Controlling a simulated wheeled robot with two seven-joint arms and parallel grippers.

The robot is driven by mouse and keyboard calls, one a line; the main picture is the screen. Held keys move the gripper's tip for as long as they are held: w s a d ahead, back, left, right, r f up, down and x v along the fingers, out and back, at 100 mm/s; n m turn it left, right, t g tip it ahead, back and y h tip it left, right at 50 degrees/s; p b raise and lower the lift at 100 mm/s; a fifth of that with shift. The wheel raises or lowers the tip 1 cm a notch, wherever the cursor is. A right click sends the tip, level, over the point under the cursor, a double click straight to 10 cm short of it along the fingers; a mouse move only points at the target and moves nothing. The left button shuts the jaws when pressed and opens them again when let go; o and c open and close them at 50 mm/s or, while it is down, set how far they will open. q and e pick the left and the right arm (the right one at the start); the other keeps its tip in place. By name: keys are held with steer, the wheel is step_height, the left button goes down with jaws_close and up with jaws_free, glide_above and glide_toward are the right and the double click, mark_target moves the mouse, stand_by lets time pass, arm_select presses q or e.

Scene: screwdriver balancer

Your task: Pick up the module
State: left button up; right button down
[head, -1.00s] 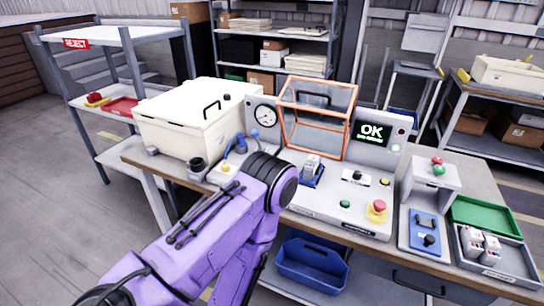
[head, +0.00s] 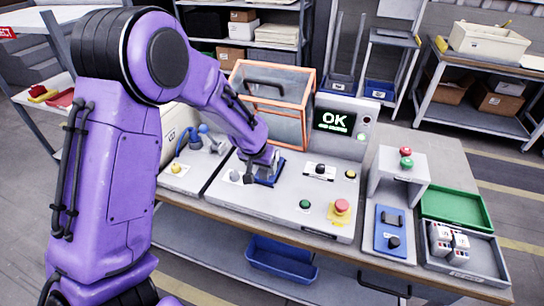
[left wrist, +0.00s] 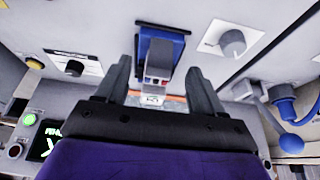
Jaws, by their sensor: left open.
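In the head view my left gripper (head: 264,160) is over the fixture (head: 269,172) and hides most of the module. I cannot tell whether a finger touches it. My right gripper is not in view.
An orange-framed clear cover (head: 272,100) stands behind the fixture. A red stop button (head: 341,206) is to the right. More white modules (head: 449,241) lie in a grey tray (head: 487,270), beside a green tray (head: 455,206).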

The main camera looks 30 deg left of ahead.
arm_select(q)
steer(key=shift+w+a+r, duration=0.15)
steer(key=shift+w+a, duration=0.05)
steer(key=shift+w, duration=0.3)
steer(key=w, duration=0.2)
steer(key=w+p, duration=0.1)
steer(key=w, duration=0.1)
steer(key=w+a+p, duration=0.1)
steer(key=w, duration=0.1)
steer(key=shift+f, duration=0.25)
steer(key=shift+w+a+f, duration=0.1)
steer(key=shift+a+f, duration=0.05)
steer(key=shift+f, duration=0.45)
jaws_close()
